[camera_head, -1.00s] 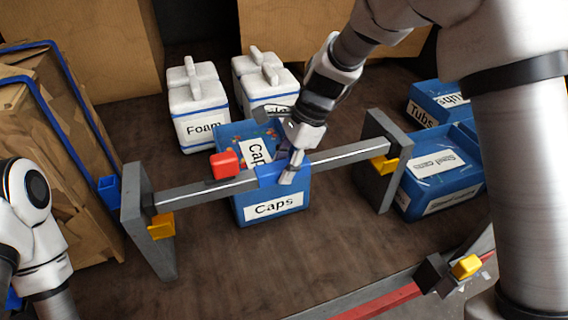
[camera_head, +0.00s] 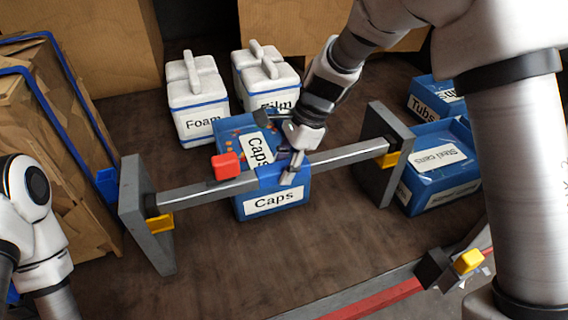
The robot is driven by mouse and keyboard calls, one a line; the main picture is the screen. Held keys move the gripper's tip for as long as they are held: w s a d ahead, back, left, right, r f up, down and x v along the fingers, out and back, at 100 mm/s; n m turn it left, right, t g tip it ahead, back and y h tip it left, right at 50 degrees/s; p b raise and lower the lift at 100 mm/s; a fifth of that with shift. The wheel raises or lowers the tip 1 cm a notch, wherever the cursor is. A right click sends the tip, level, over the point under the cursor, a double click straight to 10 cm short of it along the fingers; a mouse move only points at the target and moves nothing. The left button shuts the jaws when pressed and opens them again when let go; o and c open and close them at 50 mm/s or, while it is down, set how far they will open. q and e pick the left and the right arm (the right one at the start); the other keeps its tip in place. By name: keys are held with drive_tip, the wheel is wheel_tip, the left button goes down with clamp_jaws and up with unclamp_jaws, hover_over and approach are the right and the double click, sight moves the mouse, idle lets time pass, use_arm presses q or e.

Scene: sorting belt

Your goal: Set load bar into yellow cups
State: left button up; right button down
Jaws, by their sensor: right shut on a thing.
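The load bar (camera_head: 212,191) is a long grey bar with a blue sleeve (camera_head: 269,177) at its middle. My right gripper (camera_head: 290,170) is shut on the blue sleeve. The bar spans between two grey upright plates. The left yellow cup (camera_head: 160,222) is just below the bar's left end, and the right yellow cup (camera_head: 389,159) is just below its right end. I cannot tell whether the ends touch the cups. A red block (camera_head: 226,166) shows at the bar's upper edge, left of the sleeve. My left arm is at the lower left; its gripper is out of view.
A blue Caps bin (camera_head: 273,206) stands behind and below the bar. White Foam (camera_head: 198,110) and Film (camera_head: 266,88) boxes stand at the back. Blue bins (camera_head: 440,162) are beyond the right plate (camera_head: 390,125). A red-striped rail (camera_head: 385,299) runs along the front right.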

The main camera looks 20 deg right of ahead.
drive_tip(key=shift+f+b, duration=0.5)
drive_tip(key=shift+f, duration=0.5)
drive_tip(key=c, duration=0.8)
unclamp_jaws()
drive_tip(key=shift+o, duration=0.9)
drive_tip(key=shift+s, duration=0.1)
